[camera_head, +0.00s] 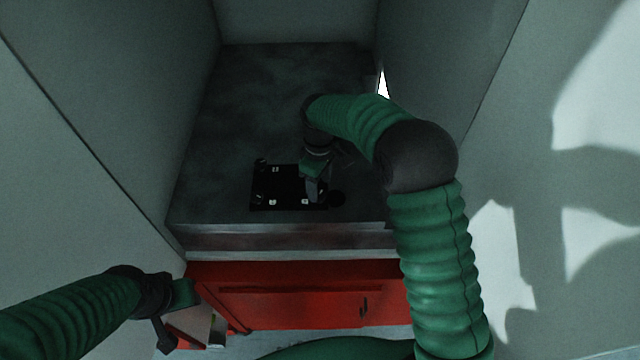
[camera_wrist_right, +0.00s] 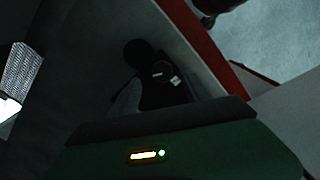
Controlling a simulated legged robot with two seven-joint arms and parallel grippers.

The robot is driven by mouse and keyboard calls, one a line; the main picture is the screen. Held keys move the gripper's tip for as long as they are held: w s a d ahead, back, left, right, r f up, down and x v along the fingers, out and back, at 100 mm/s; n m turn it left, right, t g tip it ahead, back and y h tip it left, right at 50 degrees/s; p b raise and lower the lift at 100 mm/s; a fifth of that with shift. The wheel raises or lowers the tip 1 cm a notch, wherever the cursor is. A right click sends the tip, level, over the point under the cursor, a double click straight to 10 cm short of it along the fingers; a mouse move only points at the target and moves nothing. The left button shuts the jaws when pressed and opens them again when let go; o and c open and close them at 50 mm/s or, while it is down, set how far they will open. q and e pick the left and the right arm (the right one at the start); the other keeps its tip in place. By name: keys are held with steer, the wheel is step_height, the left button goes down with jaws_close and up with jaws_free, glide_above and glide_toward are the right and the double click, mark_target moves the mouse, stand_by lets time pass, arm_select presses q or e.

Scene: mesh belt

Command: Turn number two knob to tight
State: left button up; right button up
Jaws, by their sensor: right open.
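A black panel (camera_head: 262,190) with several small white marks lies on the grey worktop. Dark raised knobs sit near its corners, one at the back left (camera_head: 261,163). I cannot read which is number two. My right gripper (camera_head: 313,192) points down over the panel's right side, open; its fingers hide part of that side, and contact cannot be told. In the right wrist view, part of the black panel (camera_wrist_right: 160,88) and a round black part (camera_wrist_right: 138,52) show beyond the green gripper body. My left gripper (camera_head: 170,330) hangs low at the left, its jaws unclear.
The grey worktop (camera_head: 270,100) is clear behind the panel. Its metal front edge (camera_head: 280,240) stands above a red cabinet (camera_head: 300,305) with a dark handle. Grey walls close in on both sides. Some boxes (camera_head: 190,325) lie low near my left gripper.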

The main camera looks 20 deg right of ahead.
mark_target(319, 198)
steer(key=shift+s+a+f+p, duration=0.1)
steer(key=shift+a+f+p, duration=0.1)
steer(key=shift+f, duration=0.3)
steer(key=shift+s+a+f+p, duration=0.1)
steer(key=shift+a+f, duration=0.05)
steer(key=shift+f, duration=0.35)
steer(key=shift+s+f, duration=0.1)
steer(key=shift+f, duration=0.15)
steer(key=shift+d, duration=0.3)
steer(key=shift+c, duration=0.3)
steer(key=shift+d+f, duration=0.1)
steer(key=shift+d, duration=0.15)
steer(key=c, duration=0.5)
steer(key=shift+a, duration=0.1)
steer(key=c, duration=0.5)
steer(key=shift+a, duration=0.25)
jaws_close()
